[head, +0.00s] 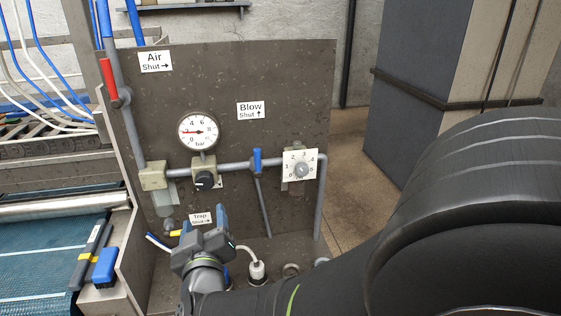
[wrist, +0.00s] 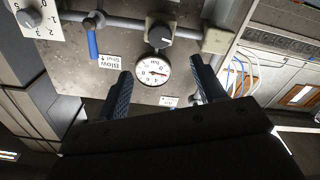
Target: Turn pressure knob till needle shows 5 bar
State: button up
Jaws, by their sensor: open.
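The round white pressure gauge (head: 197,131) is on the brown panel, its red needle pointing left, at roughly 2 bar. The black pressure knob (head: 205,181) sits directly below it on a beige block in the pipe. My gripper (head: 206,219) is below and in front of the knob, apart from it. In the wrist view the gauge (wrist: 153,71) appears upside down between my open blue fingers (wrist: 160,75), with the knob (wrist: 160,36) beyond them. Nothing is between the fingers.
A blue blow lever (head: 257,160) and a numbered dial (head: 301,169) are right of the knob. A red air lever (head: 109,78) is at upper left. A white cable and plug (head: 257,270) are near my gripper. The panel above the knob's right is free.

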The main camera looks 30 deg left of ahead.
aim_at(205, 185)
jog(key=x, duration=1.3)
jog(key=shift+w+a, duration=0.25)
jog(key=shift+w, duration=0.05)
jog(key=shift+f, duration=0.1)
jog(key=c, duration=1)
